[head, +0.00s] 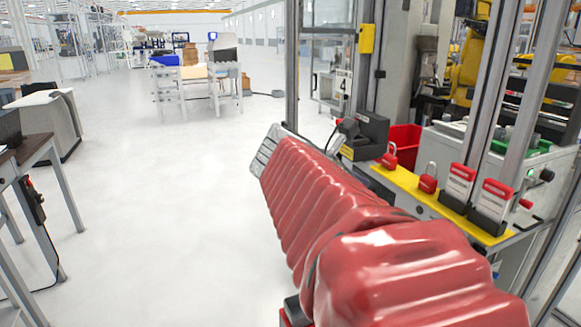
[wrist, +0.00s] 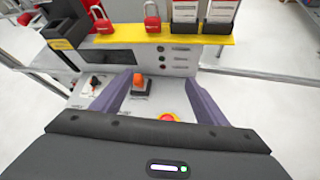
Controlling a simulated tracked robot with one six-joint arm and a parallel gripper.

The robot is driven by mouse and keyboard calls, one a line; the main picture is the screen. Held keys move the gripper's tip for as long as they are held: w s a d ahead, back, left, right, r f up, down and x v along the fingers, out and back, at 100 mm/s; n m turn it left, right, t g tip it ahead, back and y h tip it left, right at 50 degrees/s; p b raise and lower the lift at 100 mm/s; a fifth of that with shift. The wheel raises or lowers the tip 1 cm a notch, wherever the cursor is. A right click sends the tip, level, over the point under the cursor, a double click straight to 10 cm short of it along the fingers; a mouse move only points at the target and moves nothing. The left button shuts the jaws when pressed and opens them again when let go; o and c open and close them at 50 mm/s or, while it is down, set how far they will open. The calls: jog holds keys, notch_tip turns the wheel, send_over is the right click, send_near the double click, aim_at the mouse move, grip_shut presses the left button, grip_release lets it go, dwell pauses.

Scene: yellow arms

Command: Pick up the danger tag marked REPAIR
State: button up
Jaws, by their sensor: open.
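Two red-and-white tags stand upright in dark holders on a yellow shelf (head: 415,192). In the head view, one tag (head: 461,181) is left of the other tag (head: 495,200). In the wrist view, the left tag (wrist: 187,12) and right tag (wrist: 222,12) show at the top edge, partly cut off. Their lettering is too small to read, so I cannot tell which says REPAIR. My gripper (wrist: 158,78) is open and empty, its two purple-grey fingers apart over the control panel below the shelf. In the head view my red-sleeved arm hides it.
Two red padlocks, one (wrist: 102,24) left of the other (wrist: 152,22), stand on the yellow shelf (wrist: 130,39) left of the tags. A black box (wrist: 66,28) is farther left. An orange switch (wrist: 137,80) and emergency-stop button (wrist: 168,117) are on the panel. Metal posts (head: 515,100) rise near the tags.

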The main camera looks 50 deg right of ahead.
jog(key=s+d+r+g+h, duration=0.1)
jog(key=s+d+r+g, duration=0.2)
jog(key=s+d+r, duration=0.2)
jog(key=shift+s+n, duration=0.3)
jog(key=shift+n, duration=0.1)
jog(key=shift+d+r, duration=0.1)
jog(key=shift+d, duration=0.05)
send_near(458, 183)
jog(key=s+d+f, duration=0.1)
jog(key=f, duration=0.1)
jog(key=shift+s+d+r, duration=0.1)
jog(key=shift+d+r, duration=0.05)
jog(key=shift+d, duration=0.2)
jog(key=shift+d+r+x, duration=0.1)
jog(key=shift+r+x, duration=0.05)
jog(key=shift+x, duration=1.15)
jog(key=shift+d+r+x, duration=0.1)
jog(key=shift+r+x, duration=0.05)
jog(key=shift+x, duration=1.15)
